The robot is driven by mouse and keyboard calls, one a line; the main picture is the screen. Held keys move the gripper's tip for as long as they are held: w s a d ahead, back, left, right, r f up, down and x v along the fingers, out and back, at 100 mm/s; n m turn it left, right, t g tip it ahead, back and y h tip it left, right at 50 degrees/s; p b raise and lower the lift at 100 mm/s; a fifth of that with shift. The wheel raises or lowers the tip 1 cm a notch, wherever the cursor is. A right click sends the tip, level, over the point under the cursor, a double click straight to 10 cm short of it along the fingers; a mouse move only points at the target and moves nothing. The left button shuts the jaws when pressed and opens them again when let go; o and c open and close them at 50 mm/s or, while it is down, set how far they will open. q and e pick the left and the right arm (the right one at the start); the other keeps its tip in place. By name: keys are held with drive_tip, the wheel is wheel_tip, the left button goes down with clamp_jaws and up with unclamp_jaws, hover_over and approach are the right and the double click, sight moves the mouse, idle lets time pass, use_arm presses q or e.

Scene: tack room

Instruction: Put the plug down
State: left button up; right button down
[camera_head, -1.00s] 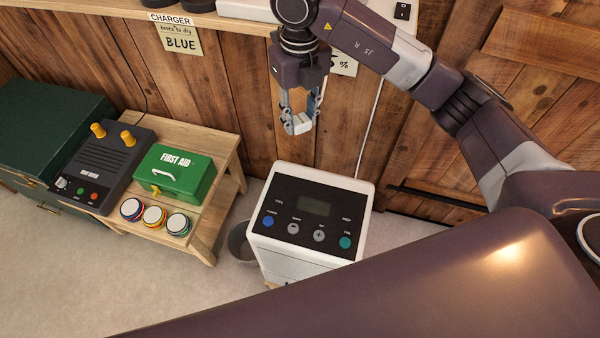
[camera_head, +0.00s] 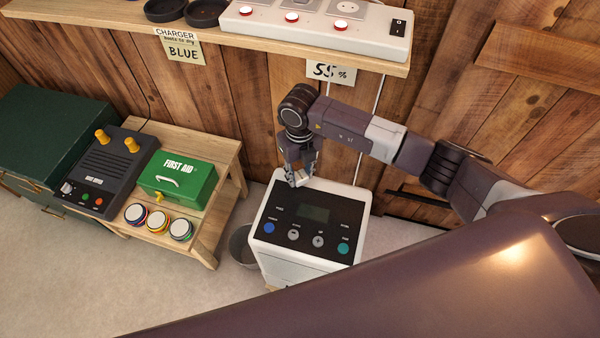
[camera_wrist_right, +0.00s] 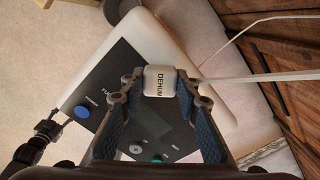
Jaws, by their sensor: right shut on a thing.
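The plug (camera_wrist_right: 159,81) is a small white block with lettering that begins "DEHUM". My right gripper (camera_head: 298,180) is shut on it, and the wrist view shows it between the two fingertips. In the head view the pale plug (camera_head: 300,178) is at the fingertips, pointing down over the back edge of the white dehumidifier (camera_head: 262,222) with a dark control panel. I cannot tell whether the plug touches its top. A white cord runs off to the right in the wrist view.
A shelf (camera_head: 130,20) above bears a white power strip (camera_head: 320,30) with a black switch. A low wooden table (camera_head: 222,165) at left holds a green first aid box (camera_head: 178,178), a dark device (camera_head: 108,172) and several round discs. A grey bin (camera_head: 241,245) stands beside the dehumidifier.

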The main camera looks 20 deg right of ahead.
sight(300, 174)
drive_tip(key=shift+f, duration=0.4)
drive_tip(key=shift+f+b, duration=0.6)
drive_tip(key=c, duration=1.5)
unclamp_jaws()
drive_tip(key=shift+o, duration=0.2)
drive_tip(key=shift+r, duration=0.1)
drive_tip(key=shift+r+p, duration=0.45)
drive_tip(key=shift+p, duration=0.05)
wheel_tip(300, 174, up, 12)
drive_tip(key=b, duration=0.1)
drive_tip(key=shift+b, duration=0.35)
